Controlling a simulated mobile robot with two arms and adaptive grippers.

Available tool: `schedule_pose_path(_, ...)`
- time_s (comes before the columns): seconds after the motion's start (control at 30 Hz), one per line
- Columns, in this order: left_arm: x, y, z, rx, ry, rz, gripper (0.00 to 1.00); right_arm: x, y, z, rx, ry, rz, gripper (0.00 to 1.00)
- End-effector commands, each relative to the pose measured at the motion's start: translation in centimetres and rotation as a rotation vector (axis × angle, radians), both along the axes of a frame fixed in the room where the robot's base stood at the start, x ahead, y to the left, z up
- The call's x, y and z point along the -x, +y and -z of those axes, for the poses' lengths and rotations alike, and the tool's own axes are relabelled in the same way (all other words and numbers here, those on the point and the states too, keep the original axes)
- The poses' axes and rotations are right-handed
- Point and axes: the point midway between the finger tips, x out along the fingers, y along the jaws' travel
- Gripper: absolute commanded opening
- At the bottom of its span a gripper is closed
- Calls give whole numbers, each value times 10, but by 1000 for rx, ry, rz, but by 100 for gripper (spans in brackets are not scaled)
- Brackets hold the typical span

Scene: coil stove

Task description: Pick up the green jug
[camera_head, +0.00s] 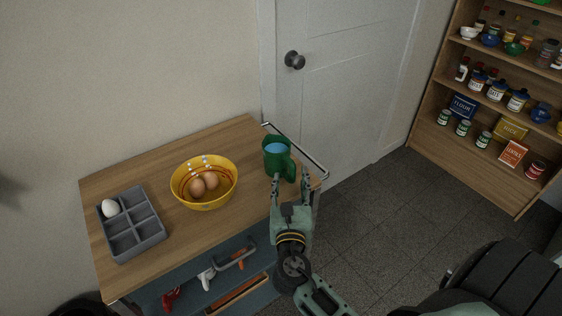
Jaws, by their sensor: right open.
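The green jug (271,161) stands upright near the right end of the wooden cart top, with a light blue interior showing at its mouth. Its handle side faces right, toward my gripper. My right gripper (291,186) is open at the jug's near right side, with its fingers pointing at the jug's lower part and handle. One finger overlaps the handle in the picture; I cannot tell whether it touches. My left gripper is not in view.
A yellow bowl (204,201) with brown eggs stands left of the jug. A grey divided tray (132,246) with one white egg (109,207) is at far left. A metal rail (312,162) runs along the cart's right end. A stocked shelf (452,79) stands at right.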

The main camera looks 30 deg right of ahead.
Motion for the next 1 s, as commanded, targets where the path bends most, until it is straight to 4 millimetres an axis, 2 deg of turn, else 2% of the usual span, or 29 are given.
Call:
schedule_pose_path(0.13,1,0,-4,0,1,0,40,-12,-9,-1,1,-1,1,44)
schedule_pose_path(0.37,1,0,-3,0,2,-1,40,-14,-10,0,-2,-1,1,44)
schedule_pose_path(0.87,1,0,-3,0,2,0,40,-13,-9,0,-3,-2,1,2)
schedule_pose_path(1.0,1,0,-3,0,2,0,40,-13,-9,0,-2,-1,1,0)
